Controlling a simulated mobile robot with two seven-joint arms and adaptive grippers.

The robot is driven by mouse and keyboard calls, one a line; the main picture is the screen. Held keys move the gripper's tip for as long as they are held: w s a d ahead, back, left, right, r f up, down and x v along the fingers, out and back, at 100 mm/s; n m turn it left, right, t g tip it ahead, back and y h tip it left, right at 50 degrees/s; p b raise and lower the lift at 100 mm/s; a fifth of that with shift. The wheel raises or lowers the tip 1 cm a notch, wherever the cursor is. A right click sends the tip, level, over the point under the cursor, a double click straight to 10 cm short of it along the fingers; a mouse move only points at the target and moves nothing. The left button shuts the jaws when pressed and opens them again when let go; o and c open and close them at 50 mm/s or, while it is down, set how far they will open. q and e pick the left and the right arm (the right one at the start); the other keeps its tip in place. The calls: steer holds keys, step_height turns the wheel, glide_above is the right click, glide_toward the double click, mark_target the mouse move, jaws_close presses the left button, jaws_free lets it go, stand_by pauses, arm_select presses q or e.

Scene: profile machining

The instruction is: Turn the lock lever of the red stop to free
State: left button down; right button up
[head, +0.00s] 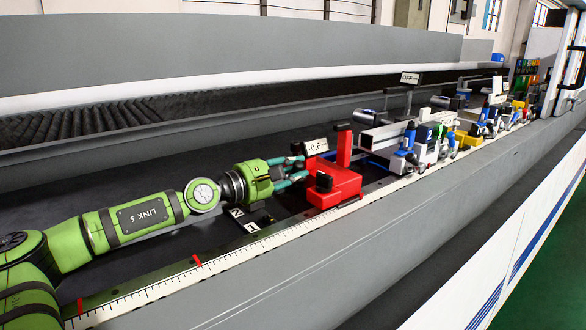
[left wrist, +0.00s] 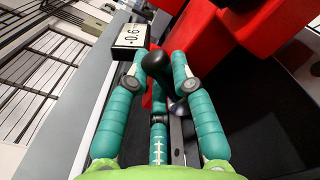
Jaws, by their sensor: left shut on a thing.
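The red stop (head: 335,185) sits on the rail beside the ruler, and its red body fills the upper right of the left wrist view (left wrist: 265,28). A small display (head: 317,146) on it reads about -0.6; it also shows in the left wrist view (left wrist: 131,37). My left gripper (head: 297,169) reaches the stop from the left. In the left wrist view (left wrist: 160,70) its teal fingers are shut on the dark rounded knob of the lock lever (left wrist: 156,62). The lever is hidden by the fingers in the head view. My right gripper is not in view.
A white ruler (head: 190,278) with red marks runs along the front of the bed. A metal profile (head: 383,137) and several coloured clamps (head: 440,140) stand beyond the stop on the right. An OFF sign (head: 410,78) stands behind them. The dark bed on the left is mostly clear.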

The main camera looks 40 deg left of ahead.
mark_target(294, 165)
arm_select(q)
steer(key=shift+d+f+m, duration=0.1)
steer(key=shift+f+m, duration=0.15)
steer(key=shift+m, duration=0.05)
steer(key=c, duration=1)
jaws_free()
steer(key=shift+c, duration=0.2)
steer(key=shift+r, duration=0.15)
steer(key=shift+r, duration=4.95)
